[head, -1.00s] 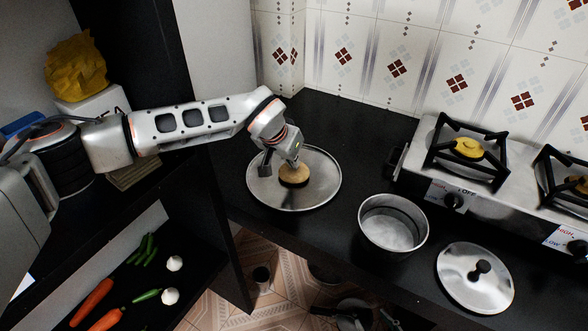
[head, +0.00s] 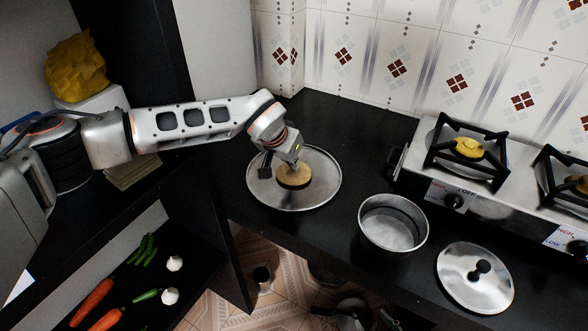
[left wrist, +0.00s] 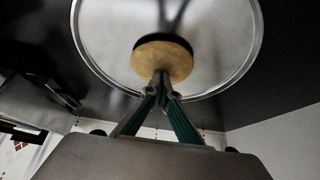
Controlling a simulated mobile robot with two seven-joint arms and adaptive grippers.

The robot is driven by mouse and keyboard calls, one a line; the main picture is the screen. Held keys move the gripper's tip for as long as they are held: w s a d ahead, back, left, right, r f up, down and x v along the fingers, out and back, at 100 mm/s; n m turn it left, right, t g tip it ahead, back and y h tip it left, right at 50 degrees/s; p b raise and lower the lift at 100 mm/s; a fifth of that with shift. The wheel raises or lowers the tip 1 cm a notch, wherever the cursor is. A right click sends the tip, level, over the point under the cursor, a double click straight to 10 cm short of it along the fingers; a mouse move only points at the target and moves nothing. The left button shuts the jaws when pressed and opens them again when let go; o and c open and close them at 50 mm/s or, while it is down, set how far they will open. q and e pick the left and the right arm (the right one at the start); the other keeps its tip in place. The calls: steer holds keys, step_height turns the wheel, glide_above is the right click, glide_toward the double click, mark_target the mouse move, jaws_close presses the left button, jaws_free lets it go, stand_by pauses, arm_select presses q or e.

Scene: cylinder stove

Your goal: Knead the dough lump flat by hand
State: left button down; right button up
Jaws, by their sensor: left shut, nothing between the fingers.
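The dough lump (head: 294,178) is a tan, round, fairly flat piece on a round metal plate (head: 322,186) on the dark counter. In the left wrist view the dough (left wrist: 178,55) lies inside the plate's rim (left wrist: 251,62). My left gripper (head: 294,165) is over the dough, its fingers pointing down. In the left wrist view its fingertips (left wrist: 161,78) are together and overlap the dough's near edge, with nothing between them. I cannot tell whether they touch or press it. My right gripper is not in view.
A metal pot (head: 393,223) and a metal lid (head: 475,278) sit right of the plate. A gas stove (head: 490,205) stands further right. Carrots (head: 92,302) and other vegetables lie on a lower shelf at left. Behind the plate the counter is bare.

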arm_select(q)
steer(key=shift+f, duration=0.1)
steer(key=shift+r+p, duration=0.85)
steer(key=shift+r, duration=0.75)
steer(key=shift+f, duration=0.3)
steer(key=shift+f+b, duration=0.35)
steer(key=shift+f, duration=0.35)
steer(key=shift+f+b, duration=0.3)
steer(key=shift+f, duration=0.05)
steer(key=shift+f, duration=0.25)
steer(key=shift+r, duration=0.1)
